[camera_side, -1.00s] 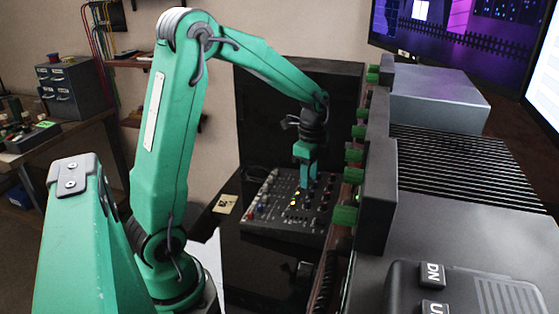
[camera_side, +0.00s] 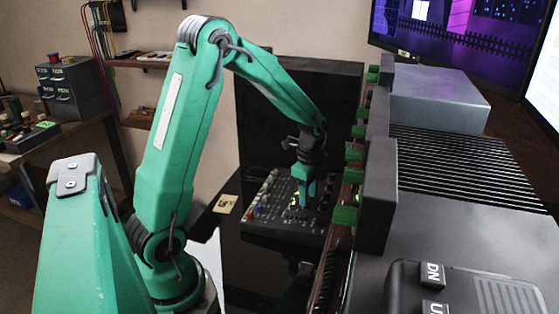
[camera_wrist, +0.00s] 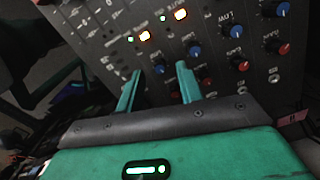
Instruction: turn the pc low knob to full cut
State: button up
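The dark mixer panel (camera_side: 270,228) lies low in the middle of the side view, with rows of small knobs. In the wrist view the panel (camera_wrist: 110,52) fills the top, with blue knobs such as one (camera_wrist: 195,48) and red knobs such as one (camera_wrist: 239,64). The labels are tilted and blurred, so I cannot tell for certain which knob is the PC low. My gripper (camera_wrist: 158,71) is open, its two green fingers apart. A dark blue knob (camera_wrist: 158,69) shows between or just beyond the fingertips; contact is unclear. In the side view my gripper (camera_side: 303,203) points down at the panel.
Orange and green lights (camera_wrist: 145,36) glow on the panel. Grey equipment boxes (camera_side: 440,100) with green fittings (camera_side: 345,215) stand close on the right of the panel. A dark upright board (camera_side: 285,80) stands behind it. A yellow note (camera_side: 225,204) lies left of the panel.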

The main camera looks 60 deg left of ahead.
jog(key=shift+f, duration=0.9)
grip_shut()
jog(key=shift+n, duration=0.4)
jog(key=n, duration=0.5)
jog(key=shift+a, duration=0.1)
jog(key=n, duration=0.6)
jog(key=shift+a+g, duration=0.15)
jog(key=shift+g, duration=0.15)
